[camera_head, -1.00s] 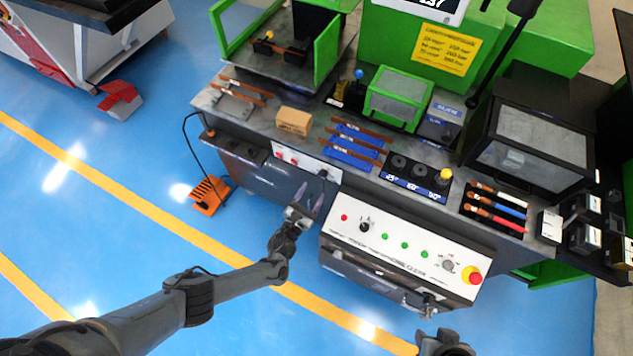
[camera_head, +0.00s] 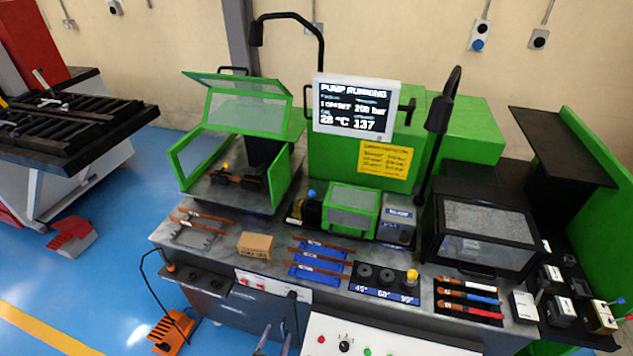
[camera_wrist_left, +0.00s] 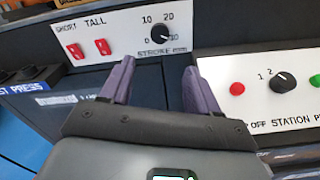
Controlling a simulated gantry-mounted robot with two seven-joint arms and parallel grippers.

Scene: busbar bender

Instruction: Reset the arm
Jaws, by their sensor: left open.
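My left gripper (camera_wrist_left: 158,88) is open and empty in the left wrist view, its two purple-grey fingers apart. Between and beyond the fingers is the dark cabinet front of the bender bench. In the head view only the tips of the left gripper (camera_head: 275,338) show at the bottom edge, just left of the white control panel (camera_head: 385,345). The rest of the left arm is out of the head view. My right gripper is not seen in either view now.
The bench carries a cardboard box (camera_head: 255,245), blue racks with copper bars (camera_head: 318,262) and a dark die tray (camera_head: 383,283). A screen (camera_head: 354,106) reads "PUMP RUNNING". An orange pedal (camera_head: 175,332) is on the blue floor. A switch panel (camera_wrist_left: 120,40) stands ahead of the fingers.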

